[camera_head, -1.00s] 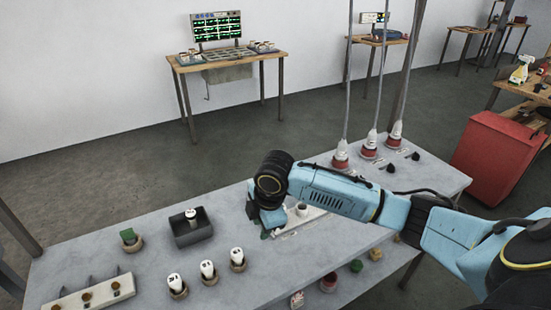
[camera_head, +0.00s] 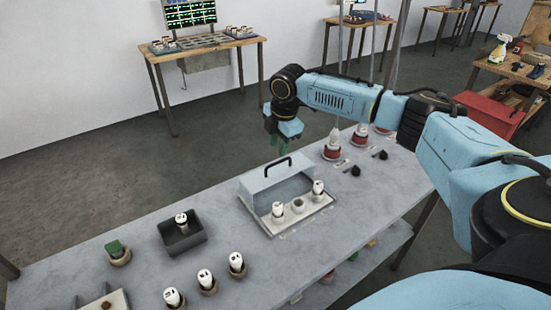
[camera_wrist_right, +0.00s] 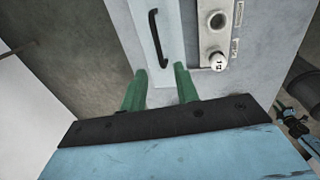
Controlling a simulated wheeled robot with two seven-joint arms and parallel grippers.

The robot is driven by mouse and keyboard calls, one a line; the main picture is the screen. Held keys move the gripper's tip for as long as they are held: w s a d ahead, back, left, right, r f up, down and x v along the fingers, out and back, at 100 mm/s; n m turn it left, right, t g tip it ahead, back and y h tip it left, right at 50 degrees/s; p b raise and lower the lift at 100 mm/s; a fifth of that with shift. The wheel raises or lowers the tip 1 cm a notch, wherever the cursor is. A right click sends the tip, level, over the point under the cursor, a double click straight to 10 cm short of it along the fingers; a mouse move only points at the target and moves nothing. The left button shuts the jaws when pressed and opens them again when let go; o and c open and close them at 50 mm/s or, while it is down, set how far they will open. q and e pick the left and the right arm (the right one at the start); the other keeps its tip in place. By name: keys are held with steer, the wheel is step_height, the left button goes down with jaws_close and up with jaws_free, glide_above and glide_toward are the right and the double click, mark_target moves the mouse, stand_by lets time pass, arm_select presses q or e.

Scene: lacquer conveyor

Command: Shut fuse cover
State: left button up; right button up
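The fuse cover (camera_head: 262,184) is a pale, see-through box lid with a black handle (camera_head: 276,166). It stands raised at the back of a white fuse base (camera_head: 272,228), leaving the base's front uncovered. Two white fuses (camera_head: 278,211) (camera_head: 318,189) stand on the base, with a shorter round holder between them. My right gripper (camera_head: 277,142) is above and behind the cover, near the table's back edge. In the right wrist view its green fingers (camera_wrist_right: 160,84) are apart and empty, just short of the handle's near end. My left gripper is not in view.
On the grey table (camera_head: 140,268) are a dark bin (camera_head: 184,241) holding a white fuse, several white fuses in round holders (camera_head: 207,285), and a green piece (camera_head: 114,247). Red-based plugs (camera_head: 332,151) stand to the right. Open floor lies behind the table.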

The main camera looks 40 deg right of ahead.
glide_above(276, 174)
step_height(276, 174, down, 6)
steer(key=shift+w+f, duration=0.1)
steer(key=shift+c, duration=0.2)
jaws_close()
